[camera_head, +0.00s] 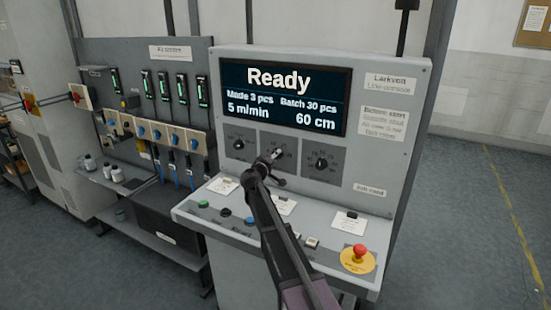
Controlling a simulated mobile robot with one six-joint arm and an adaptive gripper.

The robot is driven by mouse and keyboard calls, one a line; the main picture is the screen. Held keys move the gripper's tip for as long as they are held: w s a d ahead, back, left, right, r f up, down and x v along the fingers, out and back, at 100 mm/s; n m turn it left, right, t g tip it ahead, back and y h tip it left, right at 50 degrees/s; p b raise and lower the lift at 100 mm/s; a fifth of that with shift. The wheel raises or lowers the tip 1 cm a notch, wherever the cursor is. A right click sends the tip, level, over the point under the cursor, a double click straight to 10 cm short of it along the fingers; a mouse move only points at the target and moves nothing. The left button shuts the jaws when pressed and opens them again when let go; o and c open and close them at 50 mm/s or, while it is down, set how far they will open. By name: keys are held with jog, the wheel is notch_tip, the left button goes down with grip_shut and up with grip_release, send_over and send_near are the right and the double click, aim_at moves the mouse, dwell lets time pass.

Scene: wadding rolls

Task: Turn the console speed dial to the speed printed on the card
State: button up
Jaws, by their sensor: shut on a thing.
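The console (385,170) stands in the middle, its screen (285,96) reading "Ready", "Made 3 pcs", "Batch 30 pcs", "5 m/min" and "60 cm". Below it are three dials: the left dial (239,143), the middle dial (277,153) and the right dial (321,164). My gripper (270,160) is at the middle dial and shut on its knob, which it mostly hides. The dial markings are too small to read. White cards lie on the sloped desk: a left card (222,186), a middle card (287,206) partly behind my arm, and a right card (348,222). Their print is unreadable.
A red emergency button (359,251) on a yellow base sits at the desk's front right. Green (203,204), blue and black buttons line the front left. A panel with gauges and blue valves (158,134) stands left. Floor to the right is clear.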

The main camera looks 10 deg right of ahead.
jog(key=shift+d, duration=0.1)
jog(key=o, duration=1.2)
jog(key=shift+c, duration=0.2)
jog(key=v, duration=1.2)
